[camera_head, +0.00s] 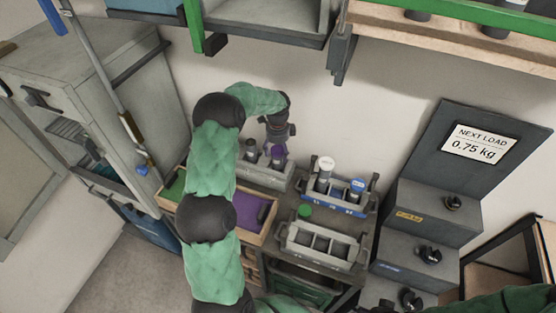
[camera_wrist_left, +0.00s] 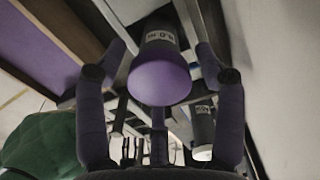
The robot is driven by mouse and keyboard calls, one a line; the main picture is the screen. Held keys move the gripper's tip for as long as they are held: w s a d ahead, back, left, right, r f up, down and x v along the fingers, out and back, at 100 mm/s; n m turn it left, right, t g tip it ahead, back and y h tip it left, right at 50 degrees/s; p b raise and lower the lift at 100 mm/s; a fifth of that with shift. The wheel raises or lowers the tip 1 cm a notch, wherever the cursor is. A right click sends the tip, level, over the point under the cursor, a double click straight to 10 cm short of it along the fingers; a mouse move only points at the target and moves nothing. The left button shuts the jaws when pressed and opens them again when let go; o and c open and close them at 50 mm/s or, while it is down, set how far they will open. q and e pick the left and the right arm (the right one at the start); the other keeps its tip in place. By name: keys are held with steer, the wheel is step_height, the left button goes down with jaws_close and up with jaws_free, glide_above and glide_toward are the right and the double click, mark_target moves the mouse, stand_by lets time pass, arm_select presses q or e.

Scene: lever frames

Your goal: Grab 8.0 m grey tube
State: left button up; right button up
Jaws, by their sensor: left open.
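A dark grey tube with a purple end (camera_wrist_left: 160,80) lies between the two fingers of my left gripper (camera_wrist_left: 162,58) in the left wrist view. Its pale label is upside down and seems to read 8.0 m. The fingers are spread on either side, with gaps visible. In the head view my left gripper (camera_head: 278,136) points down over the right part of a grey rack (camera_head: 262,178), where a purple-ended tube (camera_head: 278,157) shows just below it. A second grey tube (camera_head: 250,151) stands to its left in the rack; a grey tube (camera_wrist_left: 203,130) also shows in the wrist view. My right gripper is out of view.
A rack (camera_head: 345,207) with white-capped and blue-capped tubes stands to the right. An emptier rack (camera_head: 318,246) with a green cap behind it is nearer. A wooden tray (camera_head: 262,238) has green and purple sections. A sign (camera_head: 480,143) reads NEXT LOAD 0.75 kg.

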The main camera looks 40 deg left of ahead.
mark_target(278, 159)
arm_select(q)
step_height(278, 159, down, 5)
steer(key=shift+f, duration=0.15)
jaws_close()
